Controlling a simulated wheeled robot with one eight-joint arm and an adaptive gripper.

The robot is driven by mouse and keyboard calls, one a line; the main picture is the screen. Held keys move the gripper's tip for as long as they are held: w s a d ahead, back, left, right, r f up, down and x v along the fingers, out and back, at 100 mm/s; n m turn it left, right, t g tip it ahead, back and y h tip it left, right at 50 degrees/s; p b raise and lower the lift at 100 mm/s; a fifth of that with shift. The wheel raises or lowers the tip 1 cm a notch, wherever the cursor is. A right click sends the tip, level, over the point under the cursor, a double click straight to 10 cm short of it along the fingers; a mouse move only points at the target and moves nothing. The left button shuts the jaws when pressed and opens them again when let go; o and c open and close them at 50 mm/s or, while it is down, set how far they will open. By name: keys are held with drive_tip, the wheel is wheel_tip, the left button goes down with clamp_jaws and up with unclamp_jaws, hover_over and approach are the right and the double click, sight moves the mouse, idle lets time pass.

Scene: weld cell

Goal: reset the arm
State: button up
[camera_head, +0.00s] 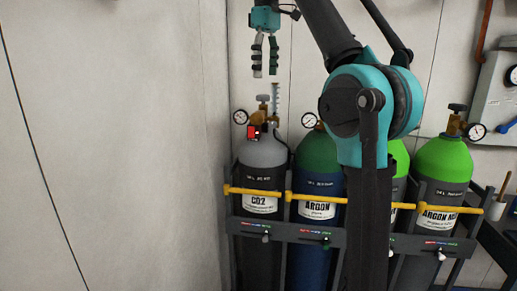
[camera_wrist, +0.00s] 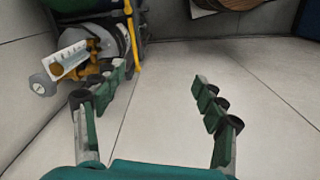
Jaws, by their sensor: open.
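My gripper (camera_head: 265,57) points down in the head view, above the CO2 cylinder (camera_head: 262,165) with its grey top and in front of the wall. In the wrist view my gripper (camera_wrist: 155,105) shows its two fingers spread wide with nothing between them. The floor shows beyond the fingers. My teal and black arm rises at the middle right of the head view and hides part of the cylinders behind it.
A rack (camera_head: 300,233) with yellow bars holds several gas cylinders, including a green-topped argon cylinder (camera_head: 318,190) and a bright green one (camera_head: 442,165). Gauges stick up from their valves. A wall panel (camera_head: 496,95) hangs at right. A bare wall (camera_head: 110,140) fills the left.

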drive_tip(key=w+d+f+m+t, duration=0.1)
drive_tip(key=d+f+m, duration=0.15)
drive_tip(key=f, duration=0.75)
drive_tip(key=w+d+f+m, duration=0.2)
drive_tip(key=d+f, duration=0.1)
drive_tip(key=f, duration=0.6)
drive_tip(key=w+d+f+m+t, duration=0.1)
drive_tip(key=d+f+m, duration=0.15)
drive_tip(key=f, duration=0.75)
drive_tip(key=s+d+f+m, duration=0.1)
drive_tip(key=s+d+f, duration=0.2)
drive_tip(key=s+f, duration=0.4)
drive_tip(key=s+d+f+m+t, duration=0.1)
drive_tip(key=s+d+f+m, duration=0.1)
drive_tip(key=s+f, duration=0.5)
drive_tip(key=s+d+f+m+t, duration=0.1)
drive_tip(key=s+d+f, duration=0.3)
drive_tip(key=f, duration=1.1)
drive_tip(key=s+m, duration=0.1)
drive_tip(key=s, duration=0.2)
